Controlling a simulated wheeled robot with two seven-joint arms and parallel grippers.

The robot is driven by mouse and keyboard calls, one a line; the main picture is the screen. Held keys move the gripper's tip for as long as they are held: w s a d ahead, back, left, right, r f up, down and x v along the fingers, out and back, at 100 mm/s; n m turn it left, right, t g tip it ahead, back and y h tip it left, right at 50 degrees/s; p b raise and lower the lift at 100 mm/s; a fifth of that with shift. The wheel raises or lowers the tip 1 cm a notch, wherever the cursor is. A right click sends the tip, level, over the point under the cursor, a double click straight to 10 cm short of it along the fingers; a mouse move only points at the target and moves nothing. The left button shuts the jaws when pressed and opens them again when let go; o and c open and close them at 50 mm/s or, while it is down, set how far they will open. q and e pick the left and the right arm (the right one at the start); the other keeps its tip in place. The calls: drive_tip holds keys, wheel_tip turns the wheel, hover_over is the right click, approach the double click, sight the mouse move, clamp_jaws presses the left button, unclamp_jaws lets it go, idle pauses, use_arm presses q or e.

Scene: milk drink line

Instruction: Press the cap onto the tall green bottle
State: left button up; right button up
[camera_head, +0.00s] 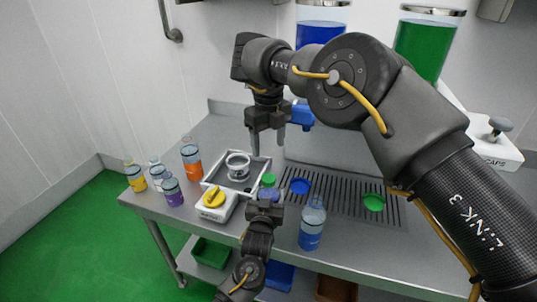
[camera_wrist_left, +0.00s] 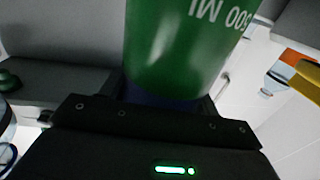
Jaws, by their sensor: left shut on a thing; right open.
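A green bottle (camera_wrist_left: 190,45) marked "500 ML" fills the top of the left wrist view, its lettering upside down there. My left gripper (camera_head: 266,207) is shut on it, above the front of the table. In the head view only a small green part (camera_head: 269,180) with blue below it shows above this gripper; I cannot tell whether the green part is a cap. Dark blue also shows at the jaws in the left wrist view. My right gripper (camera_head: 268,149) is open and empty, pointing down, above and behind the left one. A white box marked "CAPS" (camera_head: 490,150) stands at the right.
A tray with a silver ring (camera_head: 238,166) and a yellow-knobbed unit (camera_head: 214,200) stand left of my grippers. Several filled bottles (camera_head: 191,160) stand farther left. A blue bottle (camera_head: 312,228) stands near the front edge. The grate (camera_head: 340,196) holds blue and green discs.

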drive_tip(key=shift+r, duration=0.4)
use_arm(q)
drive_tip(key=o, duration=1.5)
drive_tip(key=shift+s, duration=0.1)
drive_tip(key=shift+s+a+f, duration=0.1)
drive_tip(key=shift+s, duration=0.25)
drive_tip(key=s, duration=0.3)
drive_tip(key=s+a+b, duration=0.1)
drive_tip(key=s, duration=0.2)
drive_tip(key=s+b, duration=0.1)
drive_tip(key=s, duration=0.2)
drive_tip(key=shift+s+a, duration=0.35)
use_arm(e)
wheel_tip(320, 180, down, 2)
drive_tip(key=shift+f, duration=0.1)
